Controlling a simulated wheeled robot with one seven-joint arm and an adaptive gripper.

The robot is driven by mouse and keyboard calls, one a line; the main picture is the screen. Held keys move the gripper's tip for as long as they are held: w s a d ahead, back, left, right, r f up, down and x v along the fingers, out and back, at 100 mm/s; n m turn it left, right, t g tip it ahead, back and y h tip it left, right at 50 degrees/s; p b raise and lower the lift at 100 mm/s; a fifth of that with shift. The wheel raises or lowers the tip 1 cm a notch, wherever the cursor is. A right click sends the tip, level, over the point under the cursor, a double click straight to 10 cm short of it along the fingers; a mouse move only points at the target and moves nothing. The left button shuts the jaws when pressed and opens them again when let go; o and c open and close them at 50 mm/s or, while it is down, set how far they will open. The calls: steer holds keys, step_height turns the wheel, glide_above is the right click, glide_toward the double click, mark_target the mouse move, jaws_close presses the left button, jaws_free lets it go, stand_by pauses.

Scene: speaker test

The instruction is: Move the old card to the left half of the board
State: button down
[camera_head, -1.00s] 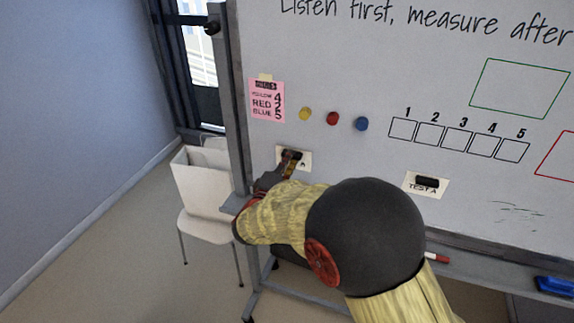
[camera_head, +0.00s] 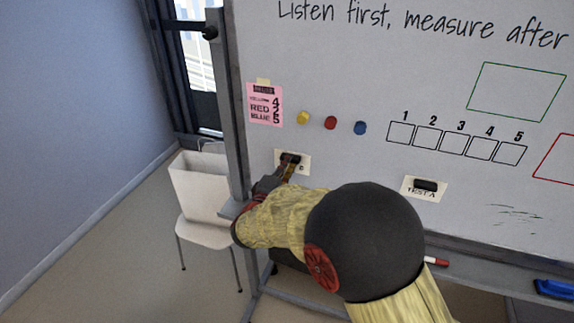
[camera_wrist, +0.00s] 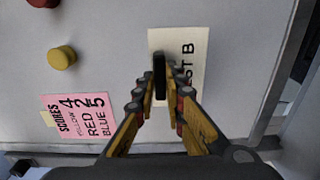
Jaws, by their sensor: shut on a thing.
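A pale card, lettered "TEST B" with its first letters hidden in the wrist view (camera_wrist: 180,48), lies on the whiteboard; its right part shows in the head view (camera_head: 304,164). A black magnet (camera_wrist: 159,70) sits on it. My gripper (camera_wrist: 159,86) is shut on this magnet, fingers pointing at the board; in the head view the gripper (camera_head: 289,163) covers part of the card. A second card, "TEST A" (camera_head: 410,187), with its own black magnet (camera_head: 425,185), is on the board (camera_head: 380,80) farther right. No card is marked old.
A pink scores note (camera_head: 264,104) and yellow (camera_head: 303,118), red (camera_head: 330,123) and blue (camera_head: 360,128) magnets are above the held card. Numbered boxes (camera_head: 455,143) are to the right. A white chair (camera_head: 205,233) stands left of the board.

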steer(key=shift+w+d, duration=0.1)
steer(key=shift+w, duration=0.25)
stand_by(0.3)
steer(key=c, duration=1.8)
jaws_free()
steer(key=shift+o, duration=0.3)
steer(key=o, duration=0.4)
steer(key=shift+c, duration=0.2)
steer(key=shift+s+b, duration=0.1)
steer(key=shift+b, duration=0.2)
steer(key=b+v, duration=0.3)
steer(key=v, duration=0.3)
steer(key=shift+s, duration=0.4)
